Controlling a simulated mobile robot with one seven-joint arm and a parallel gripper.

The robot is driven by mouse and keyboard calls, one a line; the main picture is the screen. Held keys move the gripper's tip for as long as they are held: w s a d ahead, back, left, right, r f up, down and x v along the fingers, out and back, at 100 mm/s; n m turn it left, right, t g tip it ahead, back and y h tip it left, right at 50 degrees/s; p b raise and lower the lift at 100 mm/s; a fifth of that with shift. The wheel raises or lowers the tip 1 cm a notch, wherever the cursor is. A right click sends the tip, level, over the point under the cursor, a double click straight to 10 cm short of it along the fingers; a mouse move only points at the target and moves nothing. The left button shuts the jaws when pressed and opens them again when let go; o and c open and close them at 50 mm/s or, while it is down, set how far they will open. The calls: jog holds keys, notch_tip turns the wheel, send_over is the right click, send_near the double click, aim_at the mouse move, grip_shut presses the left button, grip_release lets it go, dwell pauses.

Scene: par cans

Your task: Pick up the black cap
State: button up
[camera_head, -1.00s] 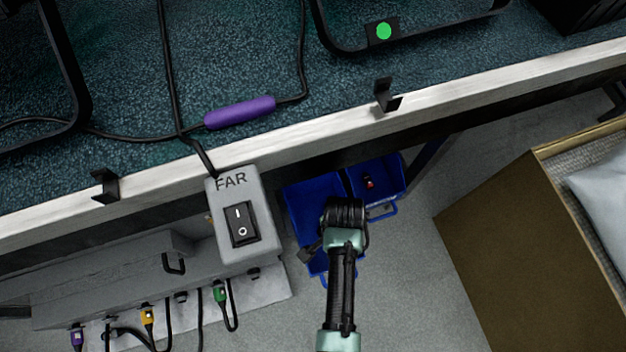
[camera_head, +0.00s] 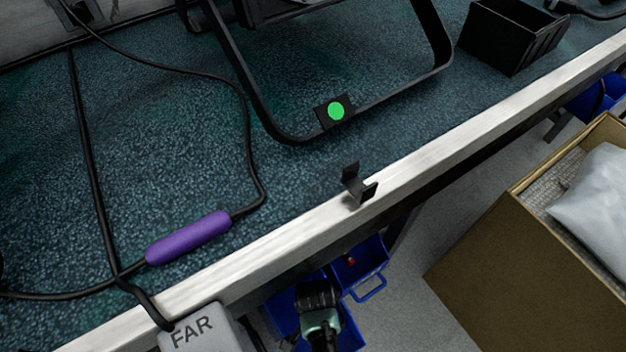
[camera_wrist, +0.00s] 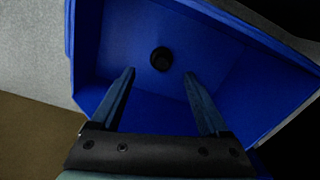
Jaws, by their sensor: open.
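The black cap (camera_wrist: 161,59) is a small, dark round piece with a ring-like top. It lies on the floor of a blue bin (camera_wrist: 92,50) in the wrist view. My gripper (camera_wrist: 159,73) is open and empty, its two fingers pointing into the bin. In the picture the cap sits between and just beyond the fingertips; how far it is from them in depth I cannot tell. In the head view the end of my arm is over the blue bin (camera_head: 283,308) below the bench edge, and it hides the cap and the fingers.
A second blue bin (camera_head: 372,262) with a small red item stands alongside. The bench's pale front edge (camera_head: 270,238) with a black hook (camera_head: 358,186) runs close above. An open cardboard box (camera_head: 500,275) with a pale bag (camera_head: 598,190) stands to the right.

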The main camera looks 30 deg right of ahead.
jog(key=f+b, duration=0.4)
jog(key=f, duration=0.1)
jog(key=shift+a, duration=0.2)
grip_shut()
